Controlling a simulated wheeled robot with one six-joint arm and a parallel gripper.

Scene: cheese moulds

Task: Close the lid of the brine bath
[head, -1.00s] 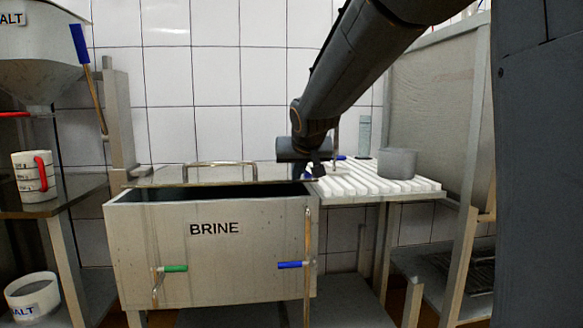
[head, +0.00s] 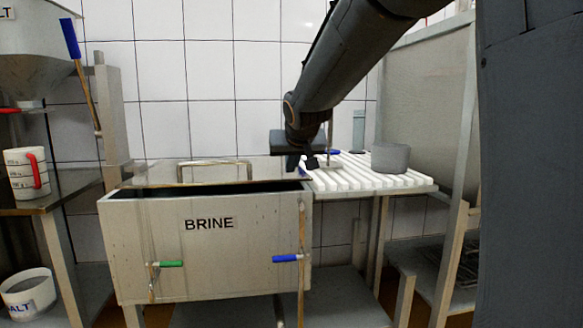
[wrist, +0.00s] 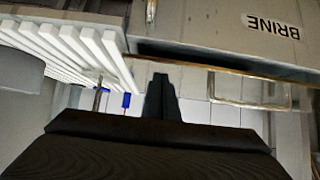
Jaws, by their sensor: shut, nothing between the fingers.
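The brine bath (head: 160,240) is a grey metal tank with a BRINE label. Its dark opening shows along the top in the head view. The lid (head: 152,173) is open behind the opening, with a bar handle (head: 250,170); its exact angle is hard to tell. In the wrist view the bath (wrist: 215,25) is upside down at the top, with the dark opening and the lid handle (wrist: 248,107) below it. My gripper (head: 300,164) is shut and empty, near the right end of the bath's back rim. Its dark fingers also show in the wrist view (wrist: 160,85).
A white slatted drain rack (head: 365,177) with a grey round mould (head: 390,158) adjoins the bath on the right. Green (head: 171,264) and blue (head: 286,258) handles stick out at the bath's front. A measuring jug (head: 24,174) stands on the left shelf.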

